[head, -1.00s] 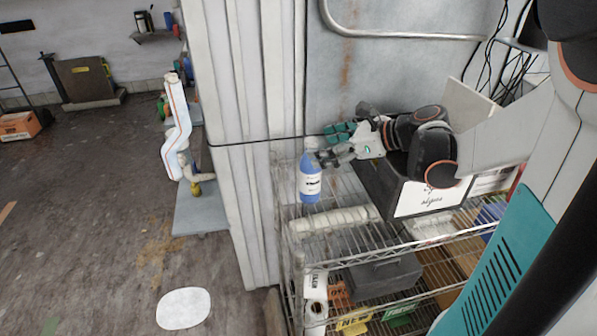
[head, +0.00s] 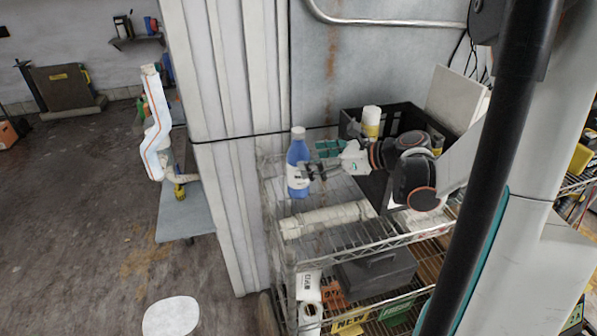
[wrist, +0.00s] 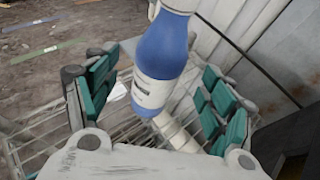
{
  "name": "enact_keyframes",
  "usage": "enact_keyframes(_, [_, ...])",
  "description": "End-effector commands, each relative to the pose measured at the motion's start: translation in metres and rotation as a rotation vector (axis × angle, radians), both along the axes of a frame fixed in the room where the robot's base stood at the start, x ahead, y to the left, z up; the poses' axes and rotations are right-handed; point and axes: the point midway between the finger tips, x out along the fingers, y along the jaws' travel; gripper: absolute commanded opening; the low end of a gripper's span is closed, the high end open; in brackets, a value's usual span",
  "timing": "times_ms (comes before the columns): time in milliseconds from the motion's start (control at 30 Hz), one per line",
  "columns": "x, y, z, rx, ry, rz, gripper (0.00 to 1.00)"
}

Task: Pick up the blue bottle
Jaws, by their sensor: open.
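The blue bottle (head: 298,165) has a white cap and a white label. It stands upright at the left end of the wire shelf's top level. My gripper (head: 318,161) is just to the right of it, at about the height of its body. In the wrist view the bottle (wrist: 160,62) shows between the open teal-padded fingers of my gripper (wrist: 158,100). Its cap is cut off by the top edge there. I cannot tell whether either finger touches it.
The wire shelf (head: 370,241) holds a white rolled item (head: 327,218) and a black crate (head: 352,122) with a yellow-labelled container (head: 371,122). A grey toolbox (head: 376,271) is on the lower level. A pale ribbed wall (head: 228,70) stands close behind the bottle.

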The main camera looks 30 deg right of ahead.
Motion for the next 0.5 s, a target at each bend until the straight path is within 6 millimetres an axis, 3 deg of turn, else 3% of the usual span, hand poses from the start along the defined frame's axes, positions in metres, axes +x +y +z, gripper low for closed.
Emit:
enact_keyframes(300, [0.036,0.026,-0.020,0.000,0.000,0.003,0.76])
enact_keyframes(500, [0.043,0.030,-0.022,0.001,0.001,0.001,0.76])
